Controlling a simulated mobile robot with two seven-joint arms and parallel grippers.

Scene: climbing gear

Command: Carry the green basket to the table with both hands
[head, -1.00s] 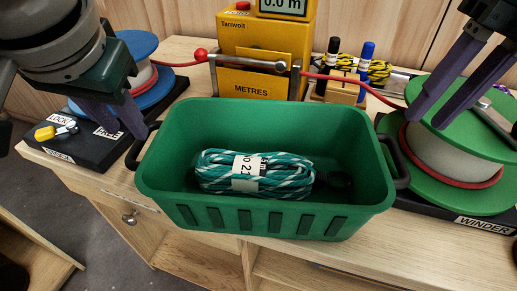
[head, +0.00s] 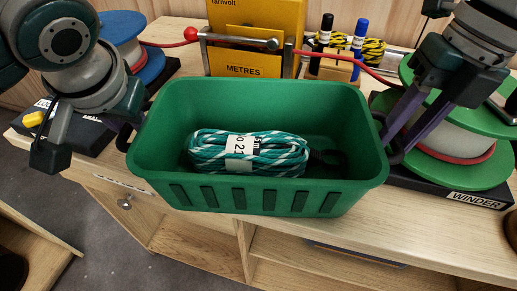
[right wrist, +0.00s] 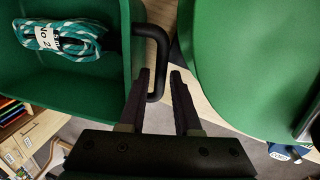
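The green basket (head: 262,190) stands upright on a wooden counter, with a teal-and-white rope coil (head: 215,150) inside. My right gripper (head: 398,145) is at the basket's right side. In the right wrist view its two dark fingers (right wrist: 160,75) are apart, with the outer bar of the black right handle (right wrist: 158,45) between them or just above; contact is not clear. No separate table is clearly identifiable.
A green-flanged winder spool (head: 455,170) stands close on the right. A blue spool (head: 125,40) and a black lock base (head: 75,135) are on the left. A yellow metre box (head: 250,40) and a pen holder (head: 335,68) stand behind. Floor (head: 100,225) shows at lower left.

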